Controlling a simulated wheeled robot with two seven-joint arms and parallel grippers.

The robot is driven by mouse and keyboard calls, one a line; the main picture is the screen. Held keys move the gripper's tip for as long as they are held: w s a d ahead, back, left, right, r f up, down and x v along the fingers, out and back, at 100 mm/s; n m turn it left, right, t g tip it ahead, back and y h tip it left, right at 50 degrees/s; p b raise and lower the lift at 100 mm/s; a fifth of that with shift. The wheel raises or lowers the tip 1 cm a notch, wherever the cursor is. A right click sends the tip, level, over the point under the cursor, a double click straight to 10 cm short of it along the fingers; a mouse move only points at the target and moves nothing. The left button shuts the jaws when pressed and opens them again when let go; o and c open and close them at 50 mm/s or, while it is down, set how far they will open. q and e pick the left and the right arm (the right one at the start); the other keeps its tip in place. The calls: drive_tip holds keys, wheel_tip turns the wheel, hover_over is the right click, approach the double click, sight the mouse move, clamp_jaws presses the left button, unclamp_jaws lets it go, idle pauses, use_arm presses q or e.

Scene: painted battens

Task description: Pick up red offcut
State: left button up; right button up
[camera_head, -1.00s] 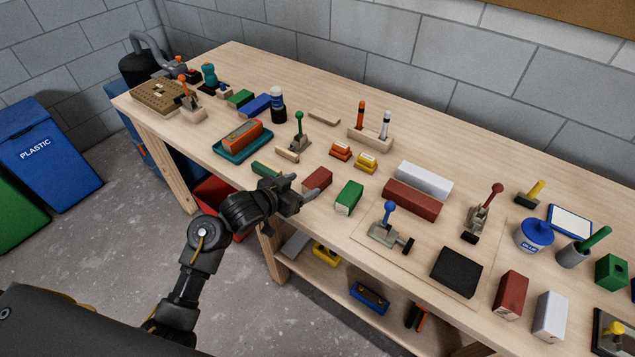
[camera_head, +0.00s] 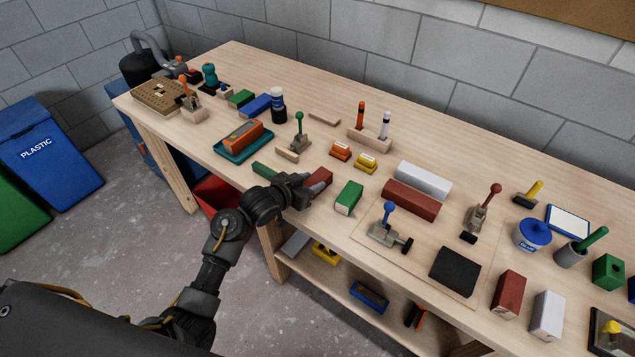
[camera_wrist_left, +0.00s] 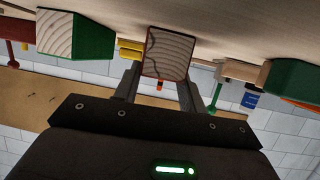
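The red offcut (camera_head: 321,177) is a short red block lying near the front edge of the bench. Its bare wood end (camera_wrist_left: 169,54) faces the left wrist camera. My left gripper (camera_head: 309,187) is at the near end of this block. In the left wrist view, its two fingers (camera_wrist_left: 162,88) are apart, with the block's end between them. I cannot tell whether they touch its sides. The gripper hides part of the block in the head view. My right gripper is not in view.
A green block (camera_head: 349,197) lies just right of the offcut, and a green piece (camera_head: 265,171) lies to its left. A long red batten (camera_head: 411,199) and a white one (camera_head: 424,181) lie farther right. Orange (camera_head: 341,151) and yellow (camera_head: 366,163) pieces lie behind.

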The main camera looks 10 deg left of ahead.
use_arm(q)
drive_tip(key=c, duration=0.4)
drive_tip(key=shift+o, duration=0.2)
drive_tip(key=shift+r, duration=0.1)
drive_tip(key=shift+r, duration=0.2)
wheel_tip(320, 180, up, 2)
drive_tip(key=shift+r+b, duration=0.15)
drive_tip(key=shift+b, duration=0.3)
drive_tip(key=s+d+r+p, duration=0.2)
drive_tip(key=s+r, duration=0.8)
drive_tip(key=s, duration=0.4)
drive_tip(key=shift+d, duration=0.15)
